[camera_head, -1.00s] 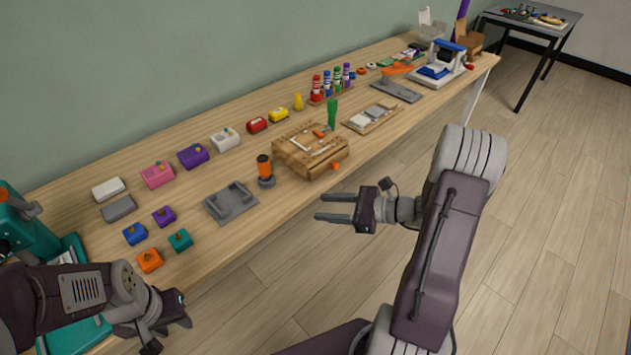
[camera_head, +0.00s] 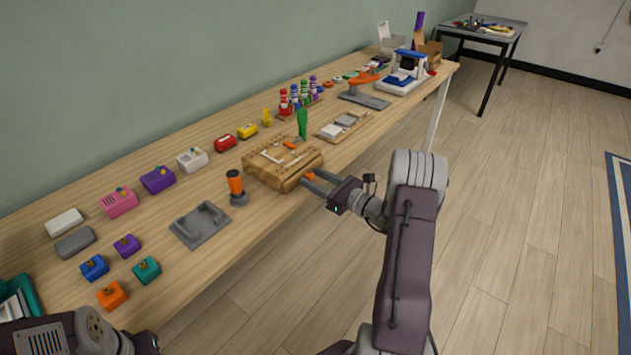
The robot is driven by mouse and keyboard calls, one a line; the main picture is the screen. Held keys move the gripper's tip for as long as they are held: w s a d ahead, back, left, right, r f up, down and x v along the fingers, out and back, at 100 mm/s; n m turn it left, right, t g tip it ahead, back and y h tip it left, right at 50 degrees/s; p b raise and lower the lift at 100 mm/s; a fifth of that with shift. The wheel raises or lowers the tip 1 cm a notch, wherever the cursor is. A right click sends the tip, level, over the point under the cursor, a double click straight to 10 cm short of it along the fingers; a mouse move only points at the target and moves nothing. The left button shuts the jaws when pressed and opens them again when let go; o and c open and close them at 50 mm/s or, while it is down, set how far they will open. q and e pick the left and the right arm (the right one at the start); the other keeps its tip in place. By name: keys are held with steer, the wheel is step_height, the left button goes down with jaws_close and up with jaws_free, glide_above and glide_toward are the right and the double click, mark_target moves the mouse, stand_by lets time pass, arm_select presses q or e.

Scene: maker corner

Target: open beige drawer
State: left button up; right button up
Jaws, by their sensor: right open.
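The beige wooden drawer box (camera_head: 262,173) stands at the front edge of the long bench, with tools lying on its top. Its orange knob (camera_head: 308,175) sticks out at the front right side. My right gripper (camera_head: 309,179) is open, with its two fingers reaching to either side of the knob. I cannot tell whether they touch it. The drawer front looks closed, though the fingers partly cover it. My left gripper (camera_head: 147,343) is at the bottom left edge, mostly cut off, and its fingers are not clear.
An orange-and-black cylinder (camera_head: 235,185) and a grey holder (camera_head: 200,224) stand left of the box. A green-handled tool (camera_head: 302,124) rises just behind it. A tray with grey and white blocks (camera_head: 343,125) lies to the right. Floor space in front is clear.

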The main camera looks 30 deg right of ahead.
jaws_close()
stand_by(1.4)
